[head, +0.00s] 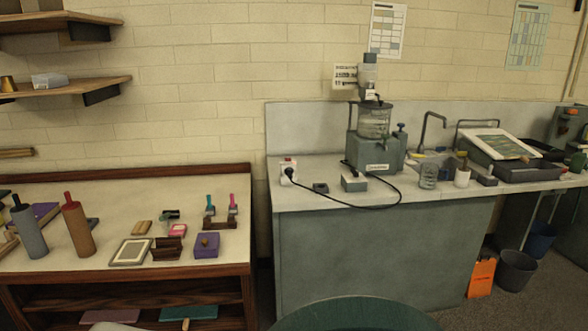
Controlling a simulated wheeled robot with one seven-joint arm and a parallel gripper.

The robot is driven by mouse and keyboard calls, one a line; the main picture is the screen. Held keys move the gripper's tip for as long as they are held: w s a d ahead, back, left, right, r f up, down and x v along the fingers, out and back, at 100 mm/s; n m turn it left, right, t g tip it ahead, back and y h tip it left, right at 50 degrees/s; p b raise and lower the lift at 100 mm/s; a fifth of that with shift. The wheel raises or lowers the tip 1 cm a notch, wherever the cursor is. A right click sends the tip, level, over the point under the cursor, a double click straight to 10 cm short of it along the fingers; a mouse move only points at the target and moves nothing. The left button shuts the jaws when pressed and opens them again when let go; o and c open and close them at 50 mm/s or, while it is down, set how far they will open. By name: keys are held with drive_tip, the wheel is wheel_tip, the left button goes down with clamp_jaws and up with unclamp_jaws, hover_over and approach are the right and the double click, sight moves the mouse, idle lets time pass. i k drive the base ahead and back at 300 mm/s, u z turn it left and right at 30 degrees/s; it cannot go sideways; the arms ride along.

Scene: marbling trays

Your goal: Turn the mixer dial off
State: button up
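The mixer (386,153) is a grey machine with a clear, lidded vessel and an upright head. It stands on the grey counter (455,192) against the wall. A small dark-blue knob (400,129) rises at its right side. A small grey box (353,182) sits in front of it. A black cord runs over the counter front to a plug at a white socket box (288,167). No dial is clear enough to make out, so its setting cannot be told. My gripper is not in view.
A wood-edged table (60,268) with rollers, combs and small blocks stands left. A clear beaker (428,176), tap (432,128) and tilted tray (497,143) are right of the mixer. An orange sign (481,277) and bin (516,270) stand on the floor. A dark green rounded shape (355,315) fills the bottom foreground.

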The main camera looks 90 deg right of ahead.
sight(355, 172)
drive_tip(key=z, duration=3.55)
drive_tip(key=i, duration=2.35)
drive_tip(key=u, duration=0.35)
